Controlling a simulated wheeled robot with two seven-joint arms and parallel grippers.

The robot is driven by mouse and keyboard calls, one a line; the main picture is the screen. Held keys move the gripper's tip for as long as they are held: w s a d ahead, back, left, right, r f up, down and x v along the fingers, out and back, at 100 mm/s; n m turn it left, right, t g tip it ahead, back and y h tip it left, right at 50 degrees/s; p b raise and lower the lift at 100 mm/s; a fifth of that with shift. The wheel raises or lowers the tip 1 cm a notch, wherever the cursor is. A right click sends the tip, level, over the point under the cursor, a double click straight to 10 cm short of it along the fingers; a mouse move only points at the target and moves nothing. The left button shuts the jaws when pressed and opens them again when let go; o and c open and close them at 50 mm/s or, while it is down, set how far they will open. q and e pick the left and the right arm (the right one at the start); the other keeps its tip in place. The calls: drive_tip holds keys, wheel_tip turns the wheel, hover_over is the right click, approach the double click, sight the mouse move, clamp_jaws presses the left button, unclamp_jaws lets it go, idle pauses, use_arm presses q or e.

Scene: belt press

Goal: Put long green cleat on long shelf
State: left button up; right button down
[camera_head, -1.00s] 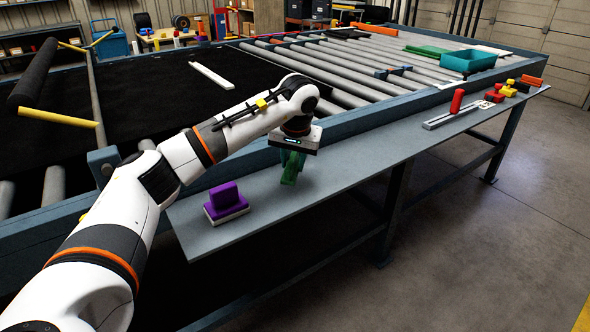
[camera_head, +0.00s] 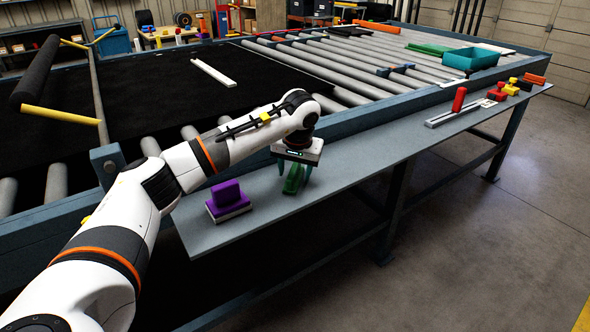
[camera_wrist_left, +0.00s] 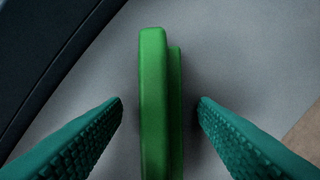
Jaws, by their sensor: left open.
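The green cleat (camera_head: 293,180) stands on the long grey shelf (camera_head: 350,172) that runs along the front of the belt frame. In the left wrist view the cleat (camera_wrist_left: 155,105) is a bright green upright bar with a second green edge at its right side. My left gripper (camera_head: 294,172) is directly above it, open, with one teal finger on each side. In the left wrist view there is a gap between the cleat and both fingertips (camera_wrist_left: 160,100). My right gripper is not in view.
A purple block on a pale base (camera_head: 228,201) stands on the shelf, left of the cleat. A rail with a red handle (camera_head: 458,103) and several small coloured parts lie at the shelf's far right. A teal bin (camera_head: 469,60) and a flat green piece (camera_head: 428,49) are on the rollers.

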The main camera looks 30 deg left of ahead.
sight(298, 186)
use_arm(q)
drive_tip(key=v, duration=1.2)
drive_tip(key=shift+r, duration=0.2)
drive_tip(key=shift+f, duration=0.15)
